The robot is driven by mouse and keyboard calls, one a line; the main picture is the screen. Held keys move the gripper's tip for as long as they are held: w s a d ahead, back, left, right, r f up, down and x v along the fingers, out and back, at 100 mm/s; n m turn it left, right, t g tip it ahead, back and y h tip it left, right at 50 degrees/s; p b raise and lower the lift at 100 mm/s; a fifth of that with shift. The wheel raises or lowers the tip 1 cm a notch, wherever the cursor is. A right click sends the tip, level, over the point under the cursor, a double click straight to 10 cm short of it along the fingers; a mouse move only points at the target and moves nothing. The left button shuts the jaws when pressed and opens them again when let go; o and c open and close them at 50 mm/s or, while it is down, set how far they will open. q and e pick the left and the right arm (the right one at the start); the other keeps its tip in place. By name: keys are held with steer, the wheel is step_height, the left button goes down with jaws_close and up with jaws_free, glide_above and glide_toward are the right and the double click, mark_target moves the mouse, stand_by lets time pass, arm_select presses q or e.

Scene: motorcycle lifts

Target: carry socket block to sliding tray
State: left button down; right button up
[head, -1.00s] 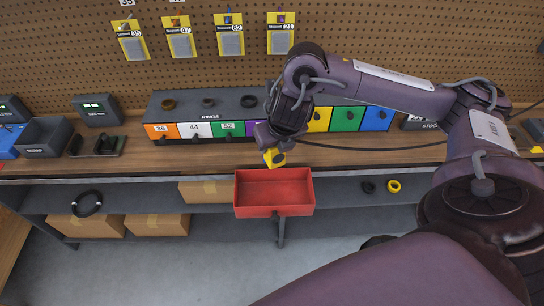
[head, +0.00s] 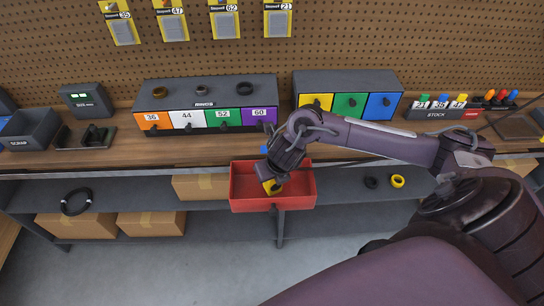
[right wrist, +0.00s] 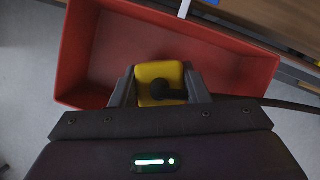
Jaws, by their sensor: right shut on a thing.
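The yellow socket block (head: 271,187) with a dark round part on it is in my right gripper (head: 272,184), over the red sliding tray (head: 248,207). In the right wrist view the block (right wrist: 153,74) sits between both fingers of my right gripper (right wrist: 160,88), with the red tray (right wrist: 78,62) behind and below it. The gripper is shut on the block. I cannot tell whether the block touches the tray floor. The tray looks empty otherwise. My left gripper is not in view.
The tray juts out in front of the workbench (head: 330,147). Drawer units (head: 205,92) stand on the bench, left and right of centre. A lower shelf (head: 345,215) holds cardboard boxes (head: 152,224), a black ring and a yellow ring (head: 397,181). A stock rack (head: 440,108) stands at right.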

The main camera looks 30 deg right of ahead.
steer(key=shift+f, duration=0.9)
steer(key=o, duration=1.2)
steer(key=shift+c, duration=0.2)
steer(key=p+v, duration=0.1)
steer(key=v, duration=1.1)
